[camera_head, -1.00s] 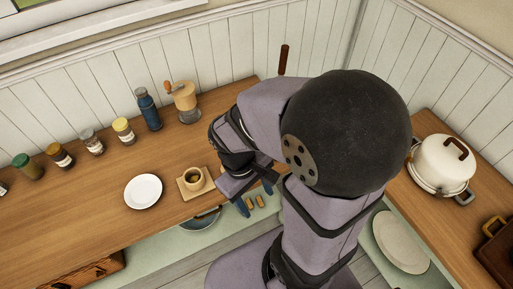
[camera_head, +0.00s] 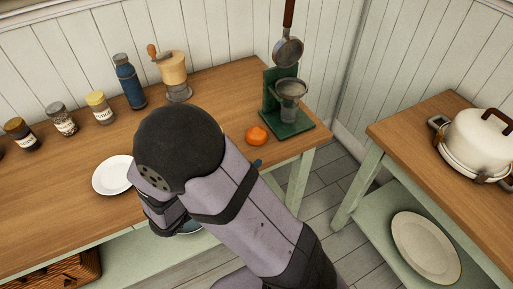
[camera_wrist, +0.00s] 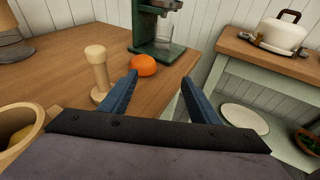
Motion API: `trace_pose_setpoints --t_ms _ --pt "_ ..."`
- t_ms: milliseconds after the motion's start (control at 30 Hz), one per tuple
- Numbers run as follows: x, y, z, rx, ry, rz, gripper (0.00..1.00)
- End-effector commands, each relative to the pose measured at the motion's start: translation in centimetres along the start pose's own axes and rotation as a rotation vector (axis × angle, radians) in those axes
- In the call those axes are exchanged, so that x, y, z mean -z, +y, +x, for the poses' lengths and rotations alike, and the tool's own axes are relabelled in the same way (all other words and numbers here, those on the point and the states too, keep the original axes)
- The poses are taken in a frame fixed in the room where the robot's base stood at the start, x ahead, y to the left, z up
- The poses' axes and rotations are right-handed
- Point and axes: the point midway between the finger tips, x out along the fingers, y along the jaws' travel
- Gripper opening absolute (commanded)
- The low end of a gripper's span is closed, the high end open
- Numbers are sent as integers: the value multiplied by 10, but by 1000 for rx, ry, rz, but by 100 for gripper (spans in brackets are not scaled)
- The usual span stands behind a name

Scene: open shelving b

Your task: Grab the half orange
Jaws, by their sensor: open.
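The half orange (camera_head: 257,135) sits on the wooden counter near its front right corner, just in front of the green stand. It shows as a rounded orange shape in the wrist view (camera_wrist: 144,65); its cut face cannot be made out. My gripper (camera_wrist: 160,82) is open and empty, its two blue fingers spread. In the wrist view the orange appears beyond the fingertips, closer to the left finger, and apart from both. In the head view my arm hides most of the gripper; a bit of blue finger shows below the orange.
A green stand with a clear cup (camera_head: 290,98) is behind the orange. In the wrist view, a wooden pestle-like piece (camera_wrist: 98,68) stands left of the left finger, and a wooden cup (camera_wrist: 22,125) is at lower left. A gap separates the counter (camera_head: 215,95) from the right table (camera_head: 420,125).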

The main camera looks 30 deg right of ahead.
Motion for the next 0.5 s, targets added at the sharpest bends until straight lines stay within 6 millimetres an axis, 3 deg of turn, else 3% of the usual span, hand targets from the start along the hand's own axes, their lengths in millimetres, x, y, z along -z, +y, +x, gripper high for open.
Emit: trace_pose_setpoints --t_ms 33,200,500 --pt "11 8 0 -34 -20 -25 56" --pt "15 23 -5 -97 -57 -62 56" --pt "14 25 3 -102 -63 -67 56"
